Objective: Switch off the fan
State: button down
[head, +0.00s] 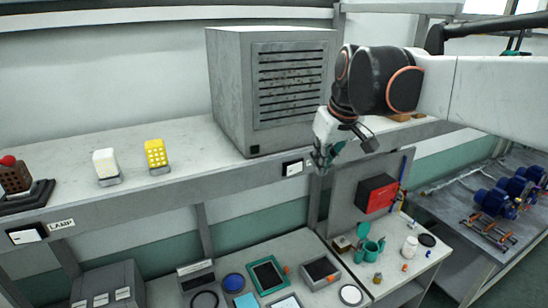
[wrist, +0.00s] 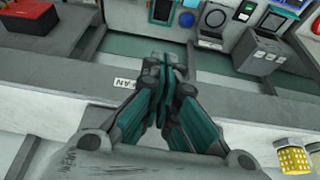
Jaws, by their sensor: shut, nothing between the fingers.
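The fan is a grey metal box (head: 231,92) with a slatted dark grille (head: 290,82), standing on the shelf in the head view. A small black-and-white switch (head: 292,168) sits on the shelf's front edge below it. My gripper (head: 320,168) is shut and empty, pointing down just right of that switch in the head view. In the wrist view my gripper (wrist: 166,62) shows with its fingers together, beside the FAN label (wrist: 122,82). The switch is hidden there, apparently behind the fingers. I cannot tell whether the fingertips touch it.
A similar switch (head: 27,235) with a LAMP label (head: 61,224) is on the shelf edge at far left. A yellow block (head: 156,153) and a white block (head: 106,163) stand on the shelf. The lower bench (head: 325,297) holds trays and small parts.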

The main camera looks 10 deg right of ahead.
jog(key=shift+d+v, duration=0.45)
jog(key=shift+v, duration=2)
jog(key=s+a+f+m+t+b, duration=0.1)
jog(key=s+f+b, duration=0.5)
jog(key=f+b, duration=0.5)
jog(key=s+a+f+t+b, duration=0.1)
jog(key=s+f+b, duration=0.5)
jog(key=f+b, duration=0.6)
jog(key=s+a+f+m+t+h+b, duration=0.1)
jog(key=s+f+b, duration=0.5)
jog(key=f, duration=2.2)
jog(key=b, duration=0.6)
jog(key=shift+s+f+m, duration=0.3)
jog(key=shift+f, duration=0.05)
